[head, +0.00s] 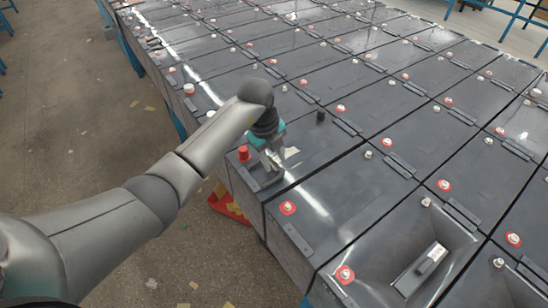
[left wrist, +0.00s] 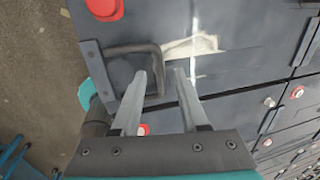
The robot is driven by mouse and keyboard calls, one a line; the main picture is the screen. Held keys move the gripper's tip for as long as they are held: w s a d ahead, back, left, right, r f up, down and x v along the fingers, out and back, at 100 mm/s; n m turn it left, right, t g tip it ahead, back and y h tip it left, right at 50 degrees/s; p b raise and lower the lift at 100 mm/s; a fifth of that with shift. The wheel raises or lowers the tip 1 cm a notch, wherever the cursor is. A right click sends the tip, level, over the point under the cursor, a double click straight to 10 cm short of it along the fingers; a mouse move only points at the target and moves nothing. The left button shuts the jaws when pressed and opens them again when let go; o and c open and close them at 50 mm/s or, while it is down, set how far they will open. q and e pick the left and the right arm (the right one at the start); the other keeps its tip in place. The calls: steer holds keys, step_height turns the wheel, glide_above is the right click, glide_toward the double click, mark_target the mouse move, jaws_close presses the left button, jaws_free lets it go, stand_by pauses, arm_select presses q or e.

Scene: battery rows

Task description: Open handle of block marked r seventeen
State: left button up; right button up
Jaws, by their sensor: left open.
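My left gripper (head: 271,163) is open, low over the near-left corner of a dark block (head: 335,143). The block has a red terminal cap (head: 243,153), a black cap (head: 320,115) and a pale worn label patch (head: 292,153). In the left wrist view a dark bent handle (left wrist: 133,49) stands at the block's edge beside the pale patch (left wrist: 190,46). One arm of the handle shows between the open fingertips (left wrist: 160,73); I cannot tell whether they touch it. No r seventeen marking is legible. My right gripper is not in view.
Rows of similar dark blocks with red and white terminals (head: 287,208) fill the right side. One front block has a recess with a pale bar (head: 430,262). A red and yellow object (head: 228,203) lies low beside the row. Bare floor (head: 75,120) is at left.

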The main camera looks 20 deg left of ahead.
arm_select(q)
jaws_close()
steer(key=shift+r, duration=0.1)
stand_by(0.6)
